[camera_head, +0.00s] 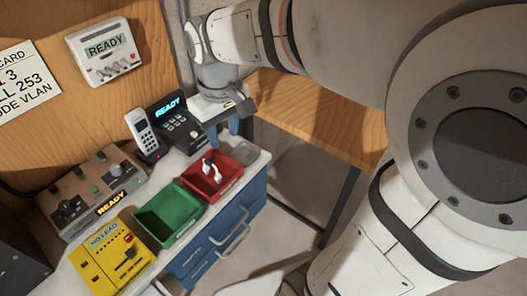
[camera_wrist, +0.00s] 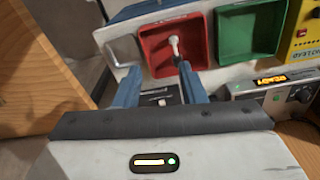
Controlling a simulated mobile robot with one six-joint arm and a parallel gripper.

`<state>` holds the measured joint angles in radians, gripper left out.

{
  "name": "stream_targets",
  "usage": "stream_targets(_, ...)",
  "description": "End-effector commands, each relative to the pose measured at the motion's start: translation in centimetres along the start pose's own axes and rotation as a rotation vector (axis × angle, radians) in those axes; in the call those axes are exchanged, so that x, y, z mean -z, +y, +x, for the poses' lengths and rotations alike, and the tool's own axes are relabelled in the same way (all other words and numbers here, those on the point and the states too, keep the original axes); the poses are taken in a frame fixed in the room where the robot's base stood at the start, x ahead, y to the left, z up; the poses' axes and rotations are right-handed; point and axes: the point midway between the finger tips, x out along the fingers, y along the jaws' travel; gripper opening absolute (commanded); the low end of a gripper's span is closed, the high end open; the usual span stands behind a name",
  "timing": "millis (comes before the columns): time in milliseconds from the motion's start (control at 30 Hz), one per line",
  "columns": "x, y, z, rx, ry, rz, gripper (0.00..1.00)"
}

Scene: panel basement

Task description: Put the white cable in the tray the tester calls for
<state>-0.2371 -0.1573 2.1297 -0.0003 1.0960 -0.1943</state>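A white cable piece with blocky ends (camera_head: 212,170) lies in the red tray (camera_head: 222,184); it also shows in the wrist view (camera_wrist: 175,46). The green tray (camera_head: 168,212) beside it looks empty. The yellow tester (camera_head: 111,259) reads "NO LEAD". My gripper (camera_head: 227,127) is above the bench's far right part, behind the red tray. In the wrist view my gripper (camera_wrist: 159,82) has its two blue fingers apart, with the red tray beyond them and nothing held between them.
A grey shallow dish (camera_head: 244,152) sits right of the red tray. A cordless handset (camera_head: 146,134), a black desk phone (camera_head: 176,125) and a grey box reading "READY" (camera_head: 92,192) stand behind the trays. A wall unit (camera_head: 104,50) also reads "READY". Blue drawers (camera_head: 215,243) are below.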

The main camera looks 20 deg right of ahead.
Motion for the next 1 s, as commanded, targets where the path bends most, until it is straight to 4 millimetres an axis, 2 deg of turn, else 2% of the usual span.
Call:
stream_targets(33, -2.2, 1.0, -0.1, -0.01, 0.031, 0.071, 0.37)
stream_targets(200, -8.2, 2.8, 0.8, -0.039, 0.122, 0.278, 0.37)
stream_targets(300, -10.5, 3.2, 1.4, -0.052, 0.162, 0.364, 0.37)
stream_targets(400, -11.8, 3.5, 1.9, -0.059, 0.183, 0.415, 0.37)
stream_targets(1000, -12.2, 3.5, 2.1, -0.061, 0.19, 0.432, 0.37)
